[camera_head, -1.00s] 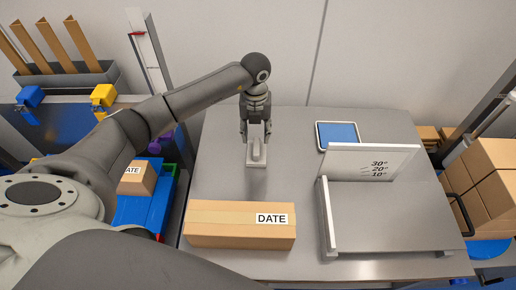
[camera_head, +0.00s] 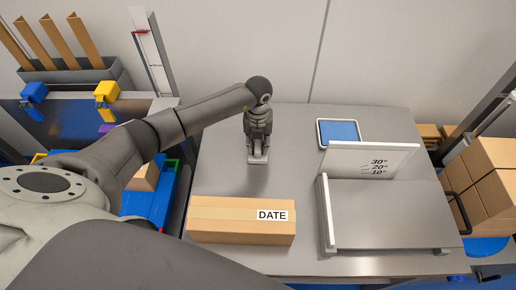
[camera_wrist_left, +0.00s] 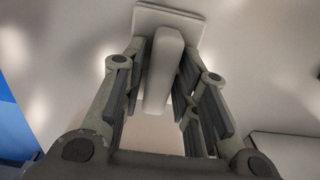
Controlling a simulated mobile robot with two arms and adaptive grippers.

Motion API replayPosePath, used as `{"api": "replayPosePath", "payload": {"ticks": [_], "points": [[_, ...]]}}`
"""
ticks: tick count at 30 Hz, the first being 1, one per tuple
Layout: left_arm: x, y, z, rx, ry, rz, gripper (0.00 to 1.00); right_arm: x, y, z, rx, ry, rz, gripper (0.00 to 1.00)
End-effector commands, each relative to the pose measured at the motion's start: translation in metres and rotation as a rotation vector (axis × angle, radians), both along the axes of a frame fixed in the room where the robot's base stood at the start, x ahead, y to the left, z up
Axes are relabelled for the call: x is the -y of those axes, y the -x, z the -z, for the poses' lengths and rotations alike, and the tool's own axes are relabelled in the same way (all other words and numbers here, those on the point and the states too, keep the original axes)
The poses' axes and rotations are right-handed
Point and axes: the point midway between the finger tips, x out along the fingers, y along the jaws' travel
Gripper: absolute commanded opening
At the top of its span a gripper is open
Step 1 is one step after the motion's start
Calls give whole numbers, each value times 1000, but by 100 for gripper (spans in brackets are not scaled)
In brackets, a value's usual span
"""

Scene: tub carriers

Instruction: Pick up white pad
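The white pad (camera_head: 258,160) is a light flat plate with a raised block-like handle, lying on the grey table near its back left. In the left wrist view the pad (camera_wrist_left: 180,20) shows its plate at the top and its handle running down between my fingers. My left gripper (camera_head: 258,148) is over the pad and hides most of it in the head view. In the left wrist view my left gripper (camera_wrist_left: 164,80) is open, one finger on each side of the handle, with gaps visible. My right gripper is not in view.
A long cardboard box labelled DATE (camera_head: 225,221) lies in front of the pad. A blue-faced tablet-like panel (camera_head: 338,132) is at the back right. A grey angled stand (camera_head: 390,215) fills the table's right side. Bare table (camera_head: 300,180) lies between.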

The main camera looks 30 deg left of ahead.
Motion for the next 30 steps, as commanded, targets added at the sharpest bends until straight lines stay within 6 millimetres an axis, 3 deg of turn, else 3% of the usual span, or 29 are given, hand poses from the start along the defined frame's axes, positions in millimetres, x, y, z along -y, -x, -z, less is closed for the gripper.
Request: {"api": "replayPosePath", "payload": {"ticks": [1,5,17,24,30], "points": [[0,0,0,0,0,0,18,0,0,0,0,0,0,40],[0,0,0,0,0,0,1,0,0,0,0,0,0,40],[0,-1,-4,1,0,0,0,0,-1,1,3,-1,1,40],[-1,-2,-32,6,1,2,0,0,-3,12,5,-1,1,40],[-14,20,-59,4,-2,0,0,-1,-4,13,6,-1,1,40]]}}
